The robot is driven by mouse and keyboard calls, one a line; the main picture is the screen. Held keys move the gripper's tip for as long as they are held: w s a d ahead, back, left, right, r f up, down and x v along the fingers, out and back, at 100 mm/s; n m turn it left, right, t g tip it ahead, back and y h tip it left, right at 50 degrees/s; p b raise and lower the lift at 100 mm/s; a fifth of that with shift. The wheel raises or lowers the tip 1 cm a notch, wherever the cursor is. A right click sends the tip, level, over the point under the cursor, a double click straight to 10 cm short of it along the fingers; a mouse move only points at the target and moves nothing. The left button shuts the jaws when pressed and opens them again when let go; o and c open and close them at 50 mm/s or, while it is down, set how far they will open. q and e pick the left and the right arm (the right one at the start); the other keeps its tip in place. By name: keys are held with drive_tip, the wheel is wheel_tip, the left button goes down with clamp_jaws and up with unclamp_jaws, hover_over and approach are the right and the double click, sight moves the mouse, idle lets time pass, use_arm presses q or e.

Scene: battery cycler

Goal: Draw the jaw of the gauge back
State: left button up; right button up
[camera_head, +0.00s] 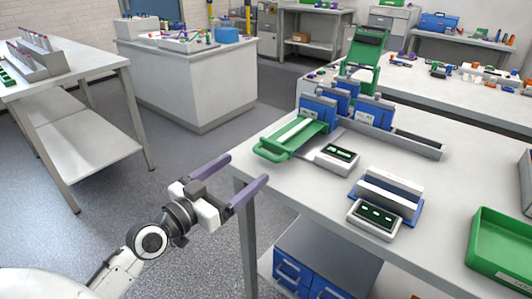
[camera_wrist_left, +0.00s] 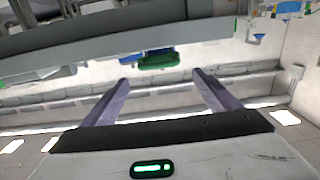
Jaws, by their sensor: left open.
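A fixture with a green U-shaped handle (camera_head: 272,150) and a flat green-edged slide (camera_head: 300,130) lies at the near left of the right-hand table. Blue blocks (camera_head: 318,110) stand behind the slide, and a small grey readout (camera_head: 338,156) with a lit display sits beside it. I take this fixture to be the gauge, but cannot tell for certain which part is its jaw. My left gripper (camera_head: 249,167) is open and empty, off the table's left edge and apart from the handle. In the left wrist view, a green part (camera_wrist_left: 160,62) shows beyond the open fingers.
A second device with a blue base (camera_head: 390,190) and a readout (camera_head: 375,218) stands nearer on the table (camera_head: 330,195). A green tray (camera_head: 500,245) is at the right. Blue drawers (camera_head: 310,275) are under the table. Open floor lies left of it.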

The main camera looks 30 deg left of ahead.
sight(264, 156)
use_arm(q)
drive_tip(key=w, duration=0.3)
drive_tip(key=w+p, duration=0.1)
drive_tip(key=w, duration=0.2)
drive_tip(key=w+d, duration=0.1)
drive_tip(key=w, duration=0.2)
drive_tip(key=shift+w+f, duration=0.15)
drive_tip(key=shift+w, duration=0.2)
drive_tip(key=shift+c, duration=0.4)
